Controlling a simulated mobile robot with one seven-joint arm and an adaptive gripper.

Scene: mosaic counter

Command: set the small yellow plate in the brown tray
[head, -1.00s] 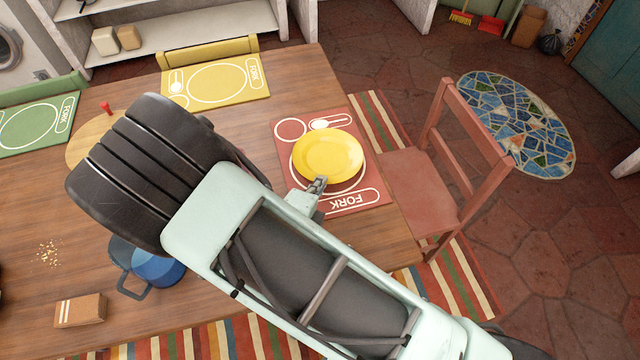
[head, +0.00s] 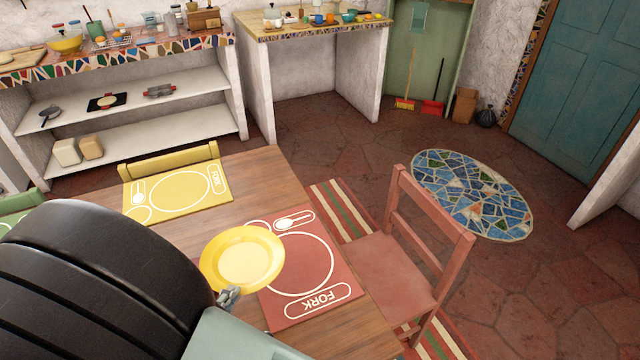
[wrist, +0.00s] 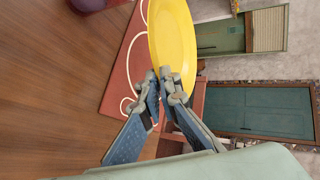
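The small yellow plate (head: 242,260) is held above the wooden dining table, overlapping the left part of the red FORK placemat in the head view. My gripper (head: 229,296) grips its near rim, mostly hidden behind my dark arm link. In the wrist view the plate (wrist: 174,38) stands out from between my two fingertips (wrist: 160,78), which close on its edge. I cannot make out a brown tray for certain in either view.
The red placemat (head: 335,285) lies bare below, with a red chair (head: 395,270) to its right. A yellow placemat (head: 180,190) lies further back. Beyond are shelves (head: 150,125) and a mosaic-edged counter (head: 300,28) with several cups and bowls. Open floor lies right of the chair.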

